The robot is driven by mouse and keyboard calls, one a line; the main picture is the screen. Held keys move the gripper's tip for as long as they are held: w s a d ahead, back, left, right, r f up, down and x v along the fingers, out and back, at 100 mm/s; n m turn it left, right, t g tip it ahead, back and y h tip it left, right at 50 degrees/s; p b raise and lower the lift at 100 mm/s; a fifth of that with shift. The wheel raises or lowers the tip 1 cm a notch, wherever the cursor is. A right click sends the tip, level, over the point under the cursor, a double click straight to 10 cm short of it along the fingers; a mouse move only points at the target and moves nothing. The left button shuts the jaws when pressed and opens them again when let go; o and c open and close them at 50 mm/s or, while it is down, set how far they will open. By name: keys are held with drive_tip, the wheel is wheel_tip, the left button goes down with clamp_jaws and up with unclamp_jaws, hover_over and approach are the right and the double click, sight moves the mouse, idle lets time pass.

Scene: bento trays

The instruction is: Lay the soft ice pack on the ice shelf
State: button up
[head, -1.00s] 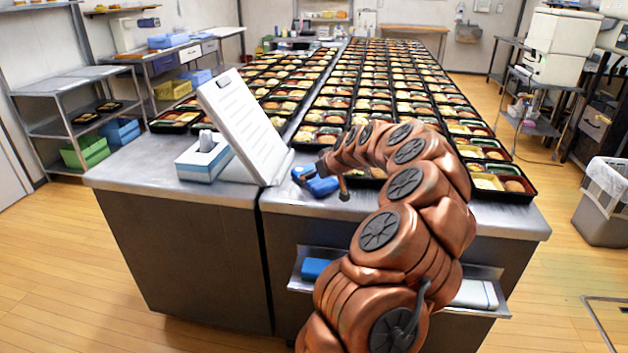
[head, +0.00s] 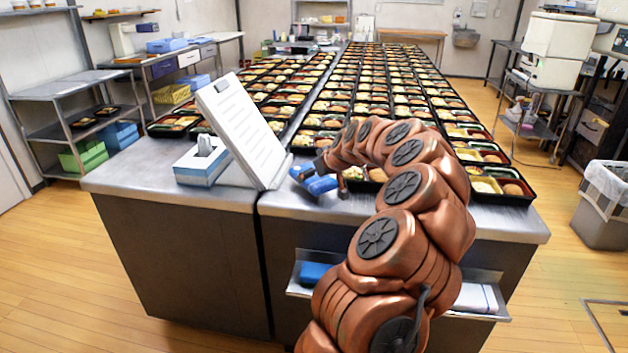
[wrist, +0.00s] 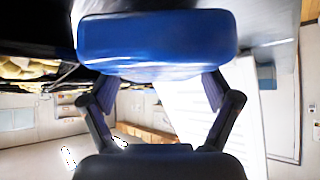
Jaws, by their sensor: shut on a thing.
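A soft blue ice pack (head: 319,185) is in my gripper (head: 333,180), just over the front part of the steel counter beside the white slanted board. In the wrist view the blue pack (wrist: 155,45) fills the top middle, and both fingers of my gripper (wrist: 160,85) are shut on it. The head view does not clearly show whether its underside touches the counter. A small metal shelf (head: 296,289) juts from the counter front below. Another blue pack (head: 315,272) lies on its left part and a white folded item (head: 476,297) on its right. My arm hides the shelf's middle.
A white slanted board (head: 245,130) and a tissue box (head: 201,165) stand left of the gripper. Rows of filled bento trays (head: 503,196) cover the counter behind. The counter's front strip (head: 420,225) is mostly bare. A grey bin (head: 600,215) stands at right.

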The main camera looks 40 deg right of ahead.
drive_tip(key=shift+d+r, duration=0.1)
drive_tip(key=shift+r, duration=0.8)
drive_tip(key=s+a+r+b, duration=0.1)
drive_tip(key=s+a, duration=0.4)
drive_tip(key=s, duration=1)
drive_tip(key=shift+a+r+b, duration=0.2)
drive_tip(key=shift+a+b, duration=0.2)
drive_tip(key=shift+b, duration=0.5)
